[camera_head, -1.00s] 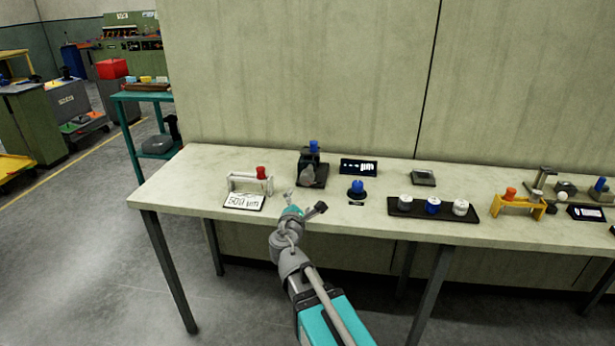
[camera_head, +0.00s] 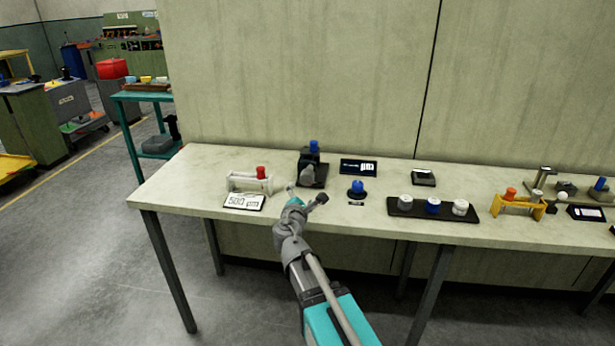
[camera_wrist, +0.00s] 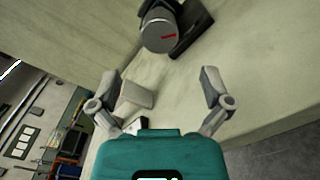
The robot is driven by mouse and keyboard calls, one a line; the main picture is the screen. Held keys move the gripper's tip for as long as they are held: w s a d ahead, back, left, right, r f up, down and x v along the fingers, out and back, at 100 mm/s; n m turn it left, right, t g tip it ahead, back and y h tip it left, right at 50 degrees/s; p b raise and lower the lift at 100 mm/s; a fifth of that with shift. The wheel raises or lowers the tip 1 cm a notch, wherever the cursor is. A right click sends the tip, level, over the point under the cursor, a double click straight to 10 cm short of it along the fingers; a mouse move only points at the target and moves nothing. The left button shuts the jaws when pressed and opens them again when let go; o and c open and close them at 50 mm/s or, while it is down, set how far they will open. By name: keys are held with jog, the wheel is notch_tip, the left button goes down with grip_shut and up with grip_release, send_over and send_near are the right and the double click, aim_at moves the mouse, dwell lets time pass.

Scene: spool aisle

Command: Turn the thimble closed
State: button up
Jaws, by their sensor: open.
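The thimble appears to be a grey cylinder with a red mark on its round face (camera_wrist: 162,35), on a dark stand (camera_wrist: 192,36) at the top of the wrist view. In the head view the grey thimble (camera_head: 307,174) shows on the front of the dark stand, which has a blue knob on top. My gripper (camera_head: 306,194) is just in front of it, above the table. In the wrist view my gripper (camera_wrist: 160,82) has its two fingers spread wide with nothing between them. The thimble lies beyond the fingertips, apart from them.
A white frame (camera_head: 236,180) with a red knob and a "500 µm" card (camera_head: 244,201) stands left. A blue knob (camera_head: 357,187), a dark sign (camera_head: 358,167) and a dark tray with knobs (camera_head: 399,212) are to the right. The table's front edge is below my gripper.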

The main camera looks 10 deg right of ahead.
aim_at(307, 175)
jog(key=x, duration=1)
jog(key=shift+w, duration=0.15)
jog(key=c, duration=1.1)
jog(key=shift+d, duration=0.1)
jog(key=shift+c, duration=0.2)
jog(key=shift+m, duration=2.4)
jog(key=o, duration=1.1)
jog(key=shift+o, duration=0.2)
